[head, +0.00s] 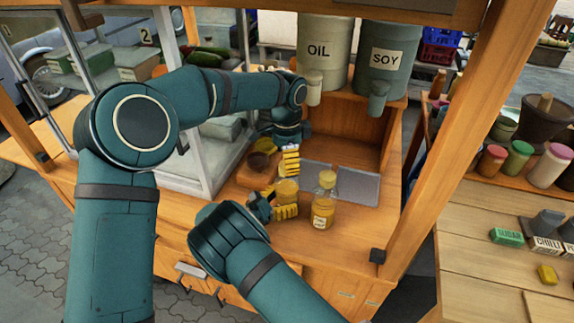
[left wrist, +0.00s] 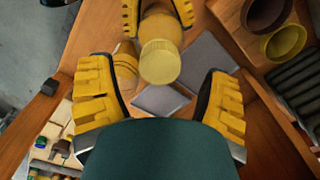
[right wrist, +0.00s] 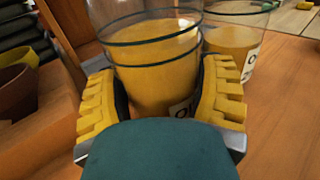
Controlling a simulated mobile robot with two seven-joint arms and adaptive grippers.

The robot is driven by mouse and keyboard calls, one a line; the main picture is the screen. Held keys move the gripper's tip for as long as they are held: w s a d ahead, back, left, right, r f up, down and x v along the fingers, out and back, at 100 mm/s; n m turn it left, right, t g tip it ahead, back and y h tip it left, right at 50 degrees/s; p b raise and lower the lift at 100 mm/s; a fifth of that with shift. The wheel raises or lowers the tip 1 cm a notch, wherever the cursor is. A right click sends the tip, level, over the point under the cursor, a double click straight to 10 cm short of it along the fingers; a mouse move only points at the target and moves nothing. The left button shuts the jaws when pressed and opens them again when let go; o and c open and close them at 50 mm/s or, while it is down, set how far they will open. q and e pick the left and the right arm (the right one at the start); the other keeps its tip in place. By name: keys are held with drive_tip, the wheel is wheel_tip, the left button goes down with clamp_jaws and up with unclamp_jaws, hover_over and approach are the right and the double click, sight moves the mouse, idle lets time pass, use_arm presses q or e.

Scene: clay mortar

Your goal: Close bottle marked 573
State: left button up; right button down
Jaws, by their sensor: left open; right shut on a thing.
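My right gripper (head: 272,205) is shut on a clear bottle of yellow oil (head: 287,190) on the wooden counter. In the right wrist view its fingers press both sides of this bottle (right wrist: 150,75); its label is mostly hidden and no number is readable. My left gripper (head: 289,160) is open above it. In the left wrist view a round yellow cap (left wrist: 160,62) shows over the held bottle, between and beyond the open fingers; I cannot tell whether it is seated. A second similar bottle (head: 324,205) stands upright to the right, with a label too small to read.
Grey plates (head: 357,187) lie behind the bottles. A brown bowl (head: 258,162) sits on the left. OIL (head: 322,50) and SOY (head: 385,60) canisters stand on the shelf above. A wooden post (head: 430,150) borders the right, and a glass case (head: 205,150) the left.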

use_arm(q)
wheel_tip(320, 180, up, 10)
drive_tip(key=shift+f, duration=0.25)
use_arm(e)
unclamp_jaws()
drive_tip(key=v, duration=1.2)
